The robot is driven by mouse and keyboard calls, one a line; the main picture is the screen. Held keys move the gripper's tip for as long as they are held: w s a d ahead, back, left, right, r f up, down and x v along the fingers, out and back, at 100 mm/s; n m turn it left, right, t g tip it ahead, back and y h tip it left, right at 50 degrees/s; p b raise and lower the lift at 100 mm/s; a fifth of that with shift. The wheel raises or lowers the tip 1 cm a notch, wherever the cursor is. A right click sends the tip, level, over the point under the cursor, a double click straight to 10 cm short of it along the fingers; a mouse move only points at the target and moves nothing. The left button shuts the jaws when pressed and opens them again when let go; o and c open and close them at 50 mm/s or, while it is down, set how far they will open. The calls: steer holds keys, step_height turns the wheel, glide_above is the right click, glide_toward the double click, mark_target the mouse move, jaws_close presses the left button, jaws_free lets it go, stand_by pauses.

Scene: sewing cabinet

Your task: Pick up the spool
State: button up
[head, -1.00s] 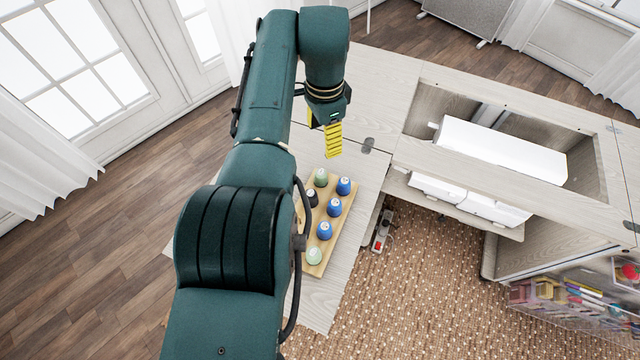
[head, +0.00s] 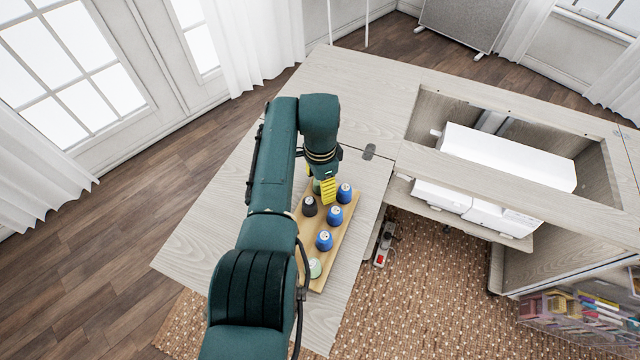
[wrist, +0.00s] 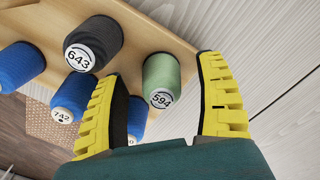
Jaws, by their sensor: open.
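A pale green spool marked 594 (wrist: 161,84) stands between my gripper's yellow fingers in the wrist view. My gripper (head: 326,190) is open over the far end of a wooden spool board (head: 344,229). In the wrist view my gripper's fingers (wrist: 160,68) lie to either side of the green spool with gaps, not clamped on it. In the head view that spool is mostly hidden by the gripper. A dark spool marked 643 (wrist: 94,42), also in the head view (head: 309,206), stands beside it.
Blue spools (head: 344,193), (head: 335,215), (head: 324,240) stand on the board, and another pale green one (head: 315,268) at its near end. In the wrist view, one blue spool is partly behind the left finger. The cabinet's open well with a white machine (head: 505,155) lies right.

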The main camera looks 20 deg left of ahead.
steer(key=shift+w+f, duration=0.1)
steer(key=shift+f, duration=0.1)
steer(key=c, duration=1)
steer(key=shift+c, duration=0.2)
step_height(320, 180, up, 10)
steer(key=p, duration=0.4)
